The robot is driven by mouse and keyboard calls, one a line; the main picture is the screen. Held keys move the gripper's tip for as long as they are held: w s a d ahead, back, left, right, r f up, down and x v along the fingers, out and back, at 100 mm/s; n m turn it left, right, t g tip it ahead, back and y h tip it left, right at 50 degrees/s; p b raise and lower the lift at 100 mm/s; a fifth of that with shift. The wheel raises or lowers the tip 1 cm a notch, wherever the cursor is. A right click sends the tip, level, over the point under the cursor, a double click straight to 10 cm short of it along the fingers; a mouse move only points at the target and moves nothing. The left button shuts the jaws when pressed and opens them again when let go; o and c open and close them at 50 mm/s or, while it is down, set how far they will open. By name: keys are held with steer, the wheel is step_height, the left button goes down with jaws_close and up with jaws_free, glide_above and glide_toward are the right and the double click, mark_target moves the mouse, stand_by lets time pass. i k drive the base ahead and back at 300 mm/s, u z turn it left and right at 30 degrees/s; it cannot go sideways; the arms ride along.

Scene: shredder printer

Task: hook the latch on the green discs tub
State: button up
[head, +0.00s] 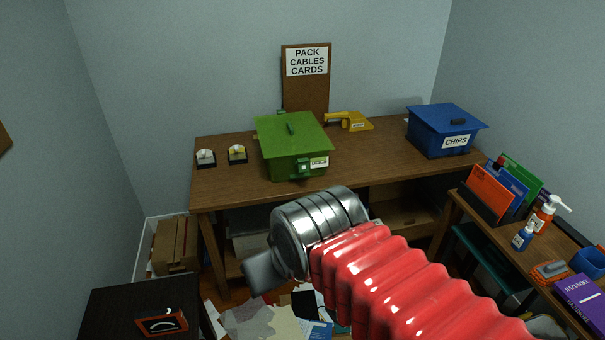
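The green discs tub (285,150) stands on the wooden desk with its green lid (292,131) on top. A small green latch (303,168) is on its front, left of a white label. Whether the latch is hooked is too small to tell. My gripper (262,274) is in front of the desk, below and left of the tub and apart from it. Only a grey part of it shows beyond the metal wrist; its fingers cannot be made out, nor whether it holds anything.
A blue CHIPS tub (440,138) stands at the desk's right end. A yellow tool (350,122) lies behind the green tub, and two small dark stands (237,154) are to its left. Papers (265,318) litter the floor. A side table at right is crowded.

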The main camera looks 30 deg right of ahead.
mark_target(302, 164)
steer(key=i, duration=1)
